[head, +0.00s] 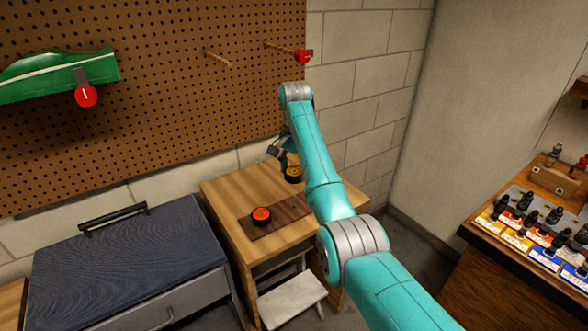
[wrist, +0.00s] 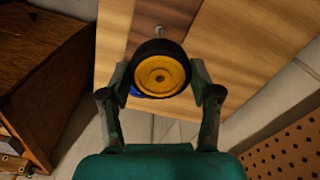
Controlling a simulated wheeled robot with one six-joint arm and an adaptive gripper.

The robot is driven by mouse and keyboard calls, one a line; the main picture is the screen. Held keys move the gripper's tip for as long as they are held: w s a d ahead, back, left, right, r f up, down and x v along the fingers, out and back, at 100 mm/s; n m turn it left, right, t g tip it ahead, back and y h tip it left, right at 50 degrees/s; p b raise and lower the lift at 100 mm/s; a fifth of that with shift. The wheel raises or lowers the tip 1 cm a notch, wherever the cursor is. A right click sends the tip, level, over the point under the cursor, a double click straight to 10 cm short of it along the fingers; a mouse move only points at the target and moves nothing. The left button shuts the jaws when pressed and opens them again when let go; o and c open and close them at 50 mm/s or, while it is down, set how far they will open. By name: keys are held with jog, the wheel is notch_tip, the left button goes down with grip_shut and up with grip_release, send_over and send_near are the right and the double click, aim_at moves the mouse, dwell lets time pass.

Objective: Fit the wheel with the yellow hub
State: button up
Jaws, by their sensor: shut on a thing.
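The wheel with the yellow hub (wrist: 160,75) has a black tyre and sits between the two fingers of my gripper (wrist: 162,92) in the wrist view. My gripper is shut on it. In the head view the wheel (head: 293,174) shows as a dark ring with a yellow middle, over the wooden table. A small metal peg (wrist: 159,31) shows just past the wheel on a dark board. A bit of blue (wrist: 137,91) peeks out behind the wheel; most of it is hidden. My arm hides part of the table.
A wheel with an orange-red hub (head: 261,214) is at the dark board (head: 283,222) on the wooden table (head: 228,198). A green car body (head: 50,74) hangs on the pegboard (head: 180,100). A blue-grey chest (head: 125,255) stands left; a bench with small bottles (head: 525,290) stands right.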

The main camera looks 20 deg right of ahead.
aim_at(295, 179)
jog(key=shift+f, duration=2.9)
jog(key=shift+f, duration=2.5)
jog(key=o, duration=1)
jog(key=shift+o, duration=0.2)
notch_tip(295, 179, up, 7)
jog(key=shift+r, duration=0.2)
jog(key=shift+s, duration=0.15)
